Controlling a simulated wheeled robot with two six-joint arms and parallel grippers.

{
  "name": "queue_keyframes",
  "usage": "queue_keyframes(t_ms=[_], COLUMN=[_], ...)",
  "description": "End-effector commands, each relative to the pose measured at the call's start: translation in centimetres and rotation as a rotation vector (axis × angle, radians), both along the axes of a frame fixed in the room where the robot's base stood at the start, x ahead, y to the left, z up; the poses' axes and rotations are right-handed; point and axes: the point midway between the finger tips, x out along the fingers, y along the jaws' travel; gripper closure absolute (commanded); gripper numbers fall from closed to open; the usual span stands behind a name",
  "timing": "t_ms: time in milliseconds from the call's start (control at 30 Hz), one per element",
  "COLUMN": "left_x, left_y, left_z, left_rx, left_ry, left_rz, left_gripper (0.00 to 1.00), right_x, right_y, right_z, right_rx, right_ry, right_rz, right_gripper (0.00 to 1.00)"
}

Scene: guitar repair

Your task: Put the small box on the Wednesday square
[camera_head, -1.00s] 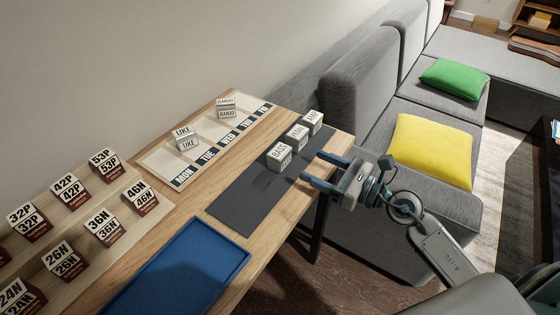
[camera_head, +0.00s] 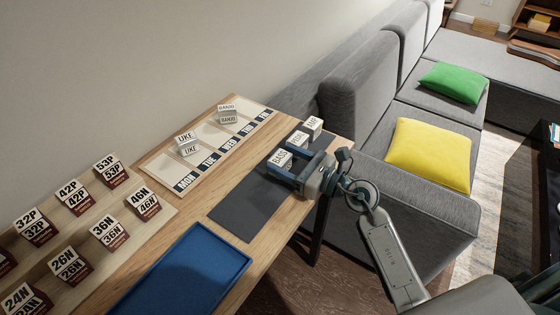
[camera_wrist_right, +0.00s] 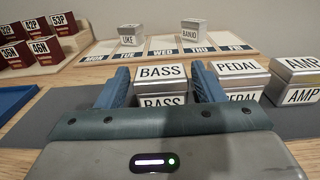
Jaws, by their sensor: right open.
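Three small silvery boxes with white labels stand in a row on the dark mat (camera_head: 235,208): BASS (camera_head: 278,158), PEDAL (camera_head: 299,139) and AMP (camera_head: 313,124). My right gripper (camera_wrist_right: 160,70) is open, with one finger on each side of the BASS box (camera_wrist_right: 162,79); I cannot tell whether they touch it. The day strip (camera_head: 158,166) lies behind the mat. Its Wednesday square (camera_head: 209,132), by the WED label (camera_wrist_right: 162,51), is bare. The UKE box (camera_head: 189,149) stands on the Tuesday square and the BANJO box (camera_head: 228,117) on the Thursday square. My left gripper is out of view.
PEDAL stands close beside my right gripper's right finger in the wrist view. A blue tray (camera_head: 246,262) lies at the table's front. Several labelled red-brown blocks stand on a stepped wooden rack (camera_head: 161,216) at left. A grey sofa (camera_head: 430,205) is beyond the table's right end.

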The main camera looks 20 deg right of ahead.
Motion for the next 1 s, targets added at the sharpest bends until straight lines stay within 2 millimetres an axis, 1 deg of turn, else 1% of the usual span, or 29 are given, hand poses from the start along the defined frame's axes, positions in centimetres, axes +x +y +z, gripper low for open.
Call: queue_keyframes(t_ms=[33,100,200,433,467,500,633,667,700,867,1000], left_x=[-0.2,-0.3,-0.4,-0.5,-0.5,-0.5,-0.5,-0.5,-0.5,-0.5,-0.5], left_y=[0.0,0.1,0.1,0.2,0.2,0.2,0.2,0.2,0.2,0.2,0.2], left_z=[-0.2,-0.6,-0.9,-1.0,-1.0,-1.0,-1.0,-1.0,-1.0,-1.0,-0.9], left_rx=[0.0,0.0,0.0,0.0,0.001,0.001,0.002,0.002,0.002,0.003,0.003], left_ry=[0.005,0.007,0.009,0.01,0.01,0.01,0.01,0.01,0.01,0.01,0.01], left_rz=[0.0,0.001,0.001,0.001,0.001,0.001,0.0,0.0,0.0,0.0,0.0], left_gripper=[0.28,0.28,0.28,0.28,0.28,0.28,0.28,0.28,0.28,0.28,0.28], right_x=[0.6,1.1,1.5,1.6,1.6,1.6,1.6,1.6,1.6,1.6,1.6], right_y=[0.4,0.8,1.2,1.2,1.2,1.2,1.2,1.2,1.2,1.2,1.2], right_z=[0.2,0.2,0.1,0.0,0.0,0.0,0.0,0.0,0.0,0.1,0.5], right_rx=[0.003,0.004,0.001,-0.001,-0.001,-0.001,-0.001,-0.001,-0.001,-0.001,0.0], right_ry=[-0.001,0.0,-0.001,-0.001,-0.001,-0.001,-0.001,-0.001,-0.001,-0.001,-0.001], right_rz=[-0.001,-0.001,-0.001,0.0,0.0,-0.001,-0.001,-0.001,-0.001,-0.001,0.0], right_gripper=[0.38,0.38,0.38,0.38,0.4,0.48,0.73,0.73,0.77,0.77,0.77])
